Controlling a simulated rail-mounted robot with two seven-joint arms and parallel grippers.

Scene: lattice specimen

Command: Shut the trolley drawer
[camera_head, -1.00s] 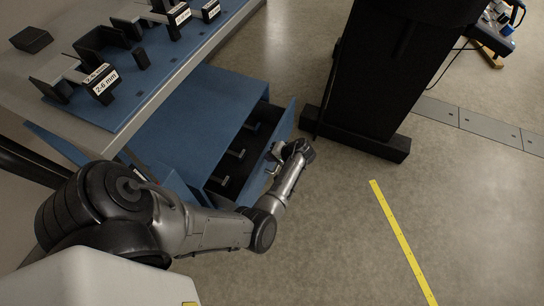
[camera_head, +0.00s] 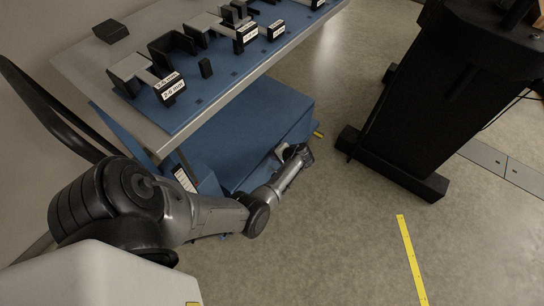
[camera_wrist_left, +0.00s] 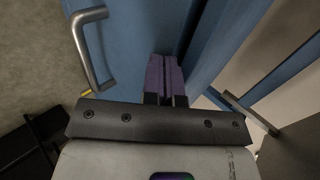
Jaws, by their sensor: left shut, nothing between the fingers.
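The blue trolley (camera_head: 268,108) stands beside and partly under the workbench. No open drawer interior shows in the head view. In the left wrist view, a blue front panel (camera_wrist_left: 135,35) carries a grey metal bar handle (camera_wrist_left: 92,50); a dark seam runs to its right, and I cannot tell whether a small gap remains. My left gripper (camera_head: 284,153) is at the trolley's front face, partly hidden by its own wrist. Its purple fingers (camera_wrist_left: 164,78) are shut and empty, beside the handle and against or just short of the panel. My right gripper is out of view.
The workbench (camera_head: 215,98) with black and grey lattice fixtures and labels overhangs the trolley. A black stand (camera_head: 420,110) with a wide foot is to the right. A yellow floor strip (camera_head: 410,262) lies on open floor. A yellow piece (camera_head: 318,134) sticks out at the trolley corner.

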